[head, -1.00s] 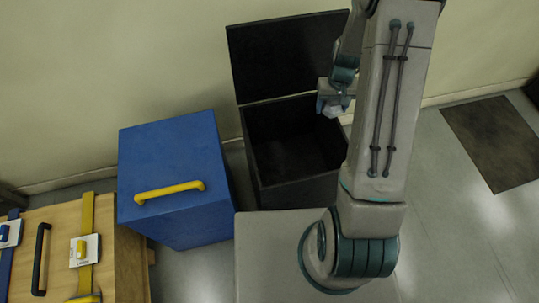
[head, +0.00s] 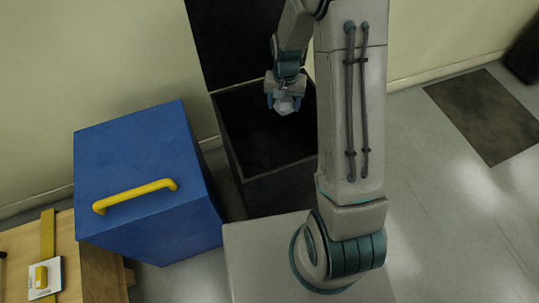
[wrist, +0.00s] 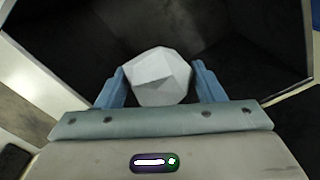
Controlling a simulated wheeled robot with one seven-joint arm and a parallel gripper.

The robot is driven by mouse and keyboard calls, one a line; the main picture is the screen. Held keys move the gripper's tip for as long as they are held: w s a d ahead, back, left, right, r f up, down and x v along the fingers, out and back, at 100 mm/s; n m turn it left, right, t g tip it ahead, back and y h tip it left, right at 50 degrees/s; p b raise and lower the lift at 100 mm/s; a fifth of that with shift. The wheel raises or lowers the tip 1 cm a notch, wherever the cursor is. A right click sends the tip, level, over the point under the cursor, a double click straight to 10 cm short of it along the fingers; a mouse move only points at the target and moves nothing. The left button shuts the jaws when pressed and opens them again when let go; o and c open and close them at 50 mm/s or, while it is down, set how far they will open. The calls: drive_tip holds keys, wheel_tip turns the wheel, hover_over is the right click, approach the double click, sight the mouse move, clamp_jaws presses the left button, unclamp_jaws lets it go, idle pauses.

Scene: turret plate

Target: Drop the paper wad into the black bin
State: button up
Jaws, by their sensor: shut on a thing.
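The paper wad (head: 285,104) is a pale, faceted lump. It also shows in the wrist view (wrist: 160,78), between the two blue fingers. My gripper (head: 284,99) is shut on it and holds it over the opening of the black bin (head: 246,179). The bin's lid (head: 232,40) stands open against the wall at the back. In the wrist view the dark inside of the bin (wrist: 240,50) lies beyond the wad. Part of the bin's right side is hidden behind my arm.
A blue box (head: 150,195) with a yellow handle (head: 135,194) stands left of the bin. A wooden table (head: 75,265) with a yellow strip is at the lower left. A dark mat (head: 485,115) lies on open floor at the right.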

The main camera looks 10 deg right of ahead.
wheel_tip(320, 180, down, 6)
drive_tip(key=b, duration=0.3)
drive_tip(key=shift+r+b, duration=0.25)
drive_tip(key=shift+b, duration=0.1)
drive_tip(key=o, duration=1)
wheel_tip(320, 180, up, 14)
drive_tip(key=p, duration=0.2)
drive_tip(key=shift+p, duration=0.4)
